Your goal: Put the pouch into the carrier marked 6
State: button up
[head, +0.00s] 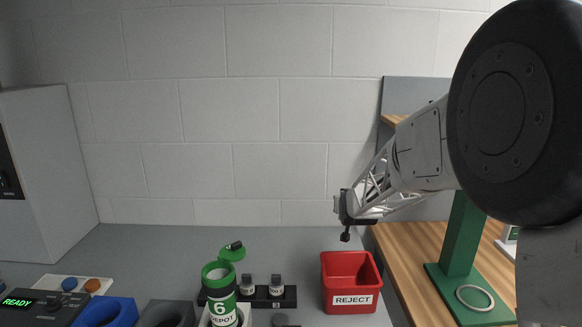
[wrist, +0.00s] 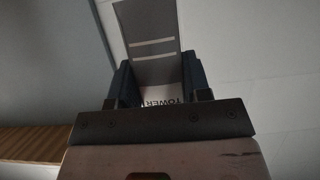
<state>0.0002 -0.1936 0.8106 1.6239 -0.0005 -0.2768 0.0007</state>
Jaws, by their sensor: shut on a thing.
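The carrier marked 6 (head: 220,303) is a green and white cylinder labelled "6 DEPOT". It stands upright at the front centre in the head view with its top open. Its green lid (head: 232,252) is swung back behind the mouth. My gripper (head: 346,222) is in the air, above and to the right of the carrier, near the back wall. In the wrist view it is shut on a flat grey piece with pale stripes and the word "TOWER", which looks like the pouch (wrist: 150,45). The held piece is hard to make out in the head view.
A red REJECT bin (head: 350,284) stands right of the carrier. A black rack (head: 262,298) with small bottles sits just behind the carrier. Blue (head: 106,312) and dark grey (head: 166,314) holders are at left. A green stand (head: 462,245) is on a wooden surface at right.

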dwell(0.3)
jog(key=shift+s+a+r, duration=0.1)
jog(key=shift+a+r, duration=0.5)
jog(key=shift+a, duration=0.1)
jog(key=s+a+r+n+g+y, duration=0.1)
jog(key=s+a+r+n+y, duration=0.25)
jog(key=a, duration=0.35)
jog(key=s+a+r+n+g+y, duration=0.1)
jog(key=s+a+r+n+y, duration=0.2)
jog(key=a, duration=0.4)
jog(key=s+a+r+n+g+y, duration=0.2)
jog(key=s+a+r+y, duration=0.15)
jog(key=a, duration=0.35)
jog(key=s+a+n+g+y, duration=0.1)
jog(key=s+a+n+g, duration=0.3)
jog(key=s, duration=0.7)
jog(key=s+a+n+g+y, duration=0.2)
jog(key=s+a+n+g, duration=0.3)
jog(key=s+a, duration=0.3)
jog(key=s, duration=0.3)
jog(key=shift+a+r+g, duration=0.2)
jog(key=shift+r+g, duration=0.1)
jog(key=shift+r, duration=0.05)
jog(key=shift+f+n, duration=0.15)
jog(key=shift+n, duration=0.1)
jog(key=shift+f, duration=2.2)
